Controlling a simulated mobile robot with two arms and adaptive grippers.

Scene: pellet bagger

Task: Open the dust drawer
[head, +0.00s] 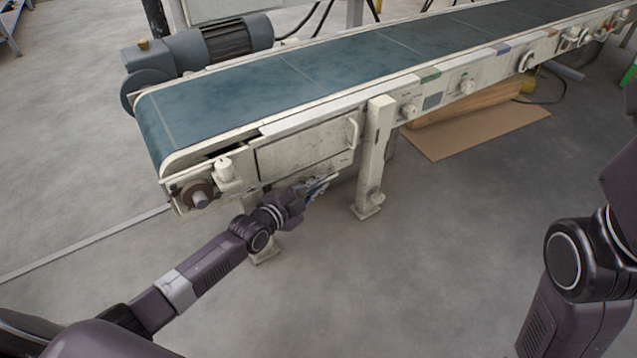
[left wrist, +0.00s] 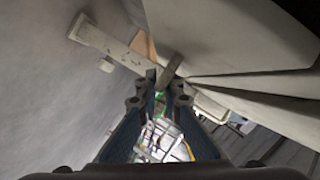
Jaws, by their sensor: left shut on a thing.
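My left gripper (head: 322,186) is low at the conveyor's near side, just under the cream side panel (head: 300,150). In the left wrist view its fingers (left wrist: 163,88) are close together on a short grey bar (left wrist: 172,68), which looks like the handle of the dust drawer. The drawer body cannot be made out clearly in the head view, where the gripper and the conveyor's lower edge cover that spot. A pale flat surface (left wrist: 215,35) fills the upper right of the wrist view. My right arm shows at the right edge; its gripper is out of view.
The conveyor (head: 330,70) runs from lower left to upper right. A cream support leg (head: 375,155) stands just right of my left gripper. The panel has an upright handle (head: 352,133). A cardboard sheet (head: 475,130) lies behind the leg. The floor in front is clear.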

